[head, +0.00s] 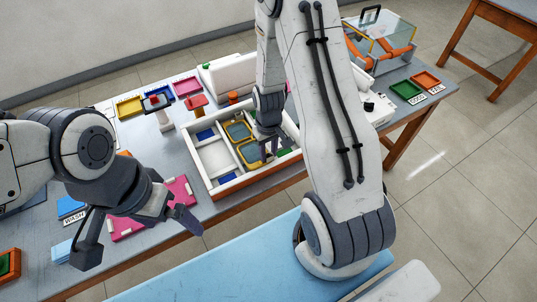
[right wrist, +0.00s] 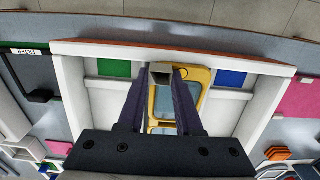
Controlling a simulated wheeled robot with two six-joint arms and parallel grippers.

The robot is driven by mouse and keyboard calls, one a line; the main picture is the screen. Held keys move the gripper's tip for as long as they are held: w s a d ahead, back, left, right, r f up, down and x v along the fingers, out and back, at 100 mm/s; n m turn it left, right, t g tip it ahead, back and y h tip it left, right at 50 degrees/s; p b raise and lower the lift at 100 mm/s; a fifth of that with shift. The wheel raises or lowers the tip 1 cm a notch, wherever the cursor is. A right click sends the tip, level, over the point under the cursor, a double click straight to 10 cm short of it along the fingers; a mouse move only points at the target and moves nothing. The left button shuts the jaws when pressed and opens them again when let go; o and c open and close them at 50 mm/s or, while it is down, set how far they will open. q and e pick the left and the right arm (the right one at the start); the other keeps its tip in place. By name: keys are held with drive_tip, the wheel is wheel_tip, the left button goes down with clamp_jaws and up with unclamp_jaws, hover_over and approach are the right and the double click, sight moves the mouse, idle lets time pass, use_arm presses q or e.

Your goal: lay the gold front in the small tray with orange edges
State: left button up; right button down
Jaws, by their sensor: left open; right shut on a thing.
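The gold front (head: 250,155) has two lens openings and is in the white box, partly hidden by my right gripper. It also shows in the right wrist view (right wrist: 206,77), between and beside the fingers. My right gripper (head: 266,146) is shut on the gold front inside the box; in its wrist view the fingertips (right wrist: 162,73) are close together. My left gripper (head: 143,243) is open and empty, over the table's front left. A small orange-red edged tray (head: 426,81) lies at the table's far right. Another tray (head: 8,264), orange-edged with green inside, is cut off at the left edge.
The white box (head: 215,185) has raised walls and divided compartments. A green tray (head: 405,90) lies beside the orange-red one. A clear case (head: 385,40) stands behind them. A pink mat (head: 125,222) is near my left gripper.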

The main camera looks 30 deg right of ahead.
drive_tip(key=f, duration=0.3)
drive_tip(key=shift+w+f, duration=0.25)
drive_tip(key=shift+w, duration=0.15)
drive_tip(key=shift+s+r, duration=0.25)
drive_tip(key=shift+f+b, duration=0.35)
